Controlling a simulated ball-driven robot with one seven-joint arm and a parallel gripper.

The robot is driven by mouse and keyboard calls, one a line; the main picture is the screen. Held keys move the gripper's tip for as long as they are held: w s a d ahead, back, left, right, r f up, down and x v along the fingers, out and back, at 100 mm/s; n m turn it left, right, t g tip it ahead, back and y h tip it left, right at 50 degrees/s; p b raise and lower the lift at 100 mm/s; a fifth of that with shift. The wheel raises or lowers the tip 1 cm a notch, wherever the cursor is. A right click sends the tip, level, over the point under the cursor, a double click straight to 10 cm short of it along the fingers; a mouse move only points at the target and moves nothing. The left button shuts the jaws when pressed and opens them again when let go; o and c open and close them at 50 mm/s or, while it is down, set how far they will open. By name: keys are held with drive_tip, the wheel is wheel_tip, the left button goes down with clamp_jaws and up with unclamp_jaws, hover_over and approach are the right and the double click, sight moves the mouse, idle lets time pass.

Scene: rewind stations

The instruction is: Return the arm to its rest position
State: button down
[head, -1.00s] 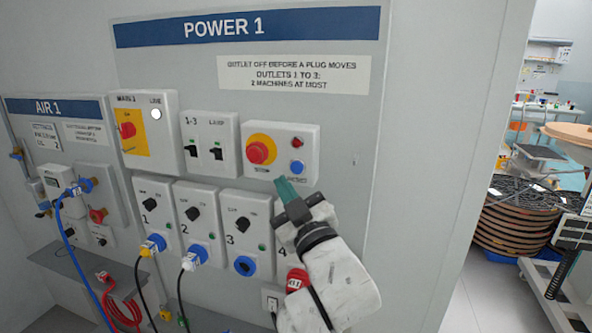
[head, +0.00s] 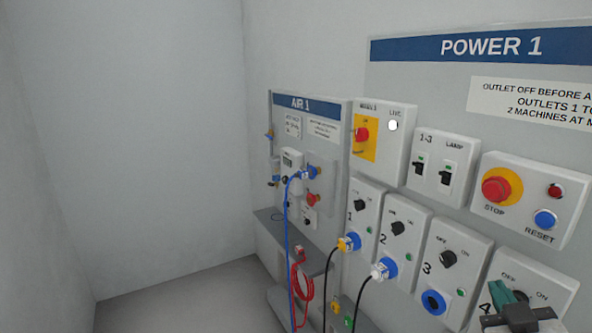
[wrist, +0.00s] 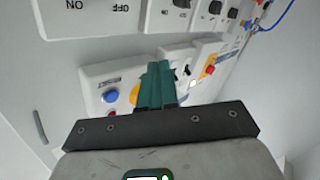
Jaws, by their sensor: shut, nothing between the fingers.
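My gripper (head: 512,300) is at the lower right of the head view, in front of the outlet 4 box (head: 545,290) and partly cut off by the frame's bottom edge. Its green fingers are together with nothing between them. In the wrist view my gripper (wrist: 155,85) points toward the panel, its fingers covering part of the stop and reset box (wrist: 100,75). I cannot tell the exact gap between fingertips and panel.
The POWER 1 panel (head: 420,52) fills the right, with outlets 1 to 3 and a red stop button (head: 496,189). The AIR 1 panel (head: 335,150) has a blue hose (head: 289,220) and a red coiled hose (head: 303,280). Bare wall and clear floor (head: 190,295) lie left.

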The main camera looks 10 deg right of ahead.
drive_tip(key=s+a+f+g+y, duration=0.2)
drive_tip(key=s+f+g, duration=0.1)
drive_tip(key=f, duration=0.4)
drive_tip(key=s+a+f+g+y, duration=0.1)
drive_tip(key=s+a+f+g, duration=0.15)
drive_tip(key=f, duration=0.45)
drive_tip(key=s+a+f+g+y, duration=0.2)
drive_tip(key=s+f, duration=0.2)
drive_tip(key=f, duration=0.4)
drive_tip(key=s+a+f+g+y, duration=0.1)
drive_tip(key=s+a+f+g, duration=0.2)
drive_tip(key=s, duration=0.4)
drive_tip(key=s+a+f+g+y, duration=0.1)
drive_tip(key=s+a+f+g, duration=0.1)
drive_tip(key=s+f+g, duration=0.2)
drive_tip(key=s+f, duration=0.2)
drive_tip(key=s, duration=0.2)
drive_tip(key=shift+s+a+f+y, duration=0.2)
drive_tip(key=shift+a+f+y, duration=0.1)
drive_tip(key=shift+a, duration=0.1)
